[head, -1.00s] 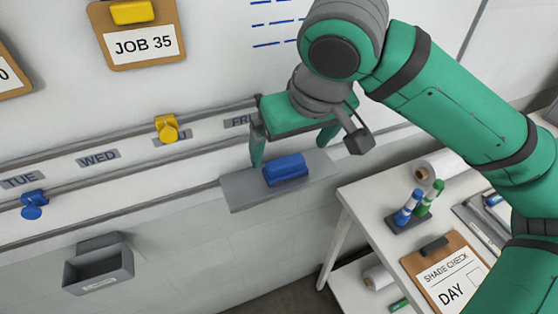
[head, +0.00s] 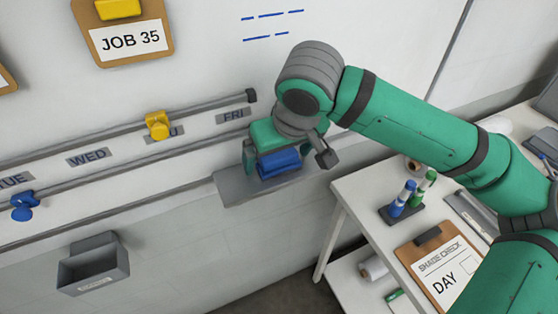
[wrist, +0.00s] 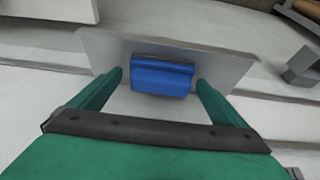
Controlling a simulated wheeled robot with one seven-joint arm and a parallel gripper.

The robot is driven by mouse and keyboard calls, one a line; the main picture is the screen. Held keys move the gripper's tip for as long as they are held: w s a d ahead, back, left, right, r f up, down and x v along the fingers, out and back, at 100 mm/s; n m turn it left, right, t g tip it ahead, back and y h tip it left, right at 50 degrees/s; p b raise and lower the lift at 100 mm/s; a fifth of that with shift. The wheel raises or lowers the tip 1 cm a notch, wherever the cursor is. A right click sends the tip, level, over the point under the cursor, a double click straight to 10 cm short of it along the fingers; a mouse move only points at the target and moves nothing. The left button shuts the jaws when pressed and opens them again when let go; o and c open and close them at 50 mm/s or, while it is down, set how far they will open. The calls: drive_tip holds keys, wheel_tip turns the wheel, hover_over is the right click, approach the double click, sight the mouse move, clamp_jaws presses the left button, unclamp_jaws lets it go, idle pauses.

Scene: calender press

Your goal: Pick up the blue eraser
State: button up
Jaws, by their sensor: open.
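The blue eraser (head: 279,164) lies on a grey wall ledge (head: 235,190) below the FRI label. It also shows in the wrist view (wrist: 162,76), where it sits ahead of and between the two fingertips. My gripper (head: 277,160) is open and empty, right at the eraser, with one finger on its left side in the head view. The wrist view also shows my gripper (wrist: 158,82), with a gap between each finger and the eraser. The other finger is largely hidden in the head view.
Two rails with day labels and yellow (head: 157,125) and blue (head: 23,206) clips run along the wall to the left. A grey bin (head: 93,265) hangs lower left. A white table (head: 350,205) at right holds upright markers (head: 402,200) and a clipboard (head: 440,268).

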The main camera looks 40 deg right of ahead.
sight(278, 156)
drive_tip(key=shift+c, duration=0.7)
drive_tip(key=shift+s, duration=0.15)
drive_tip(key=c, duration=1)
drive_tip(key=shift+r, duration=0.1)
drive_tip(key=shift+r, duration=0.5)
drive_tip(key=r, duration=0.2)
drive_tip(key=shift+a+r, duration=0.25)
drive_tip(key=shift+r, duration=0.05)
drive_tip(key=s+a+r, duration=0.2)
drive_tip(key=a+r, duration=0.1)
drive_tip(key=s+a+r, duration=0.3)
drive_tip(key=a, duration=0.1)
drive_tip(key=s+a+r, duration=0.2)
drive_tip(key=a+r, duration=0.1)
drive_tip(key=a, duration=0.1)
drive_tip(key=shift+s+a+r, duration=0.1)
drive_tip(key=shift+s+a, duration=0.05)
drive_tip(key=shift+s, duration=0.15)
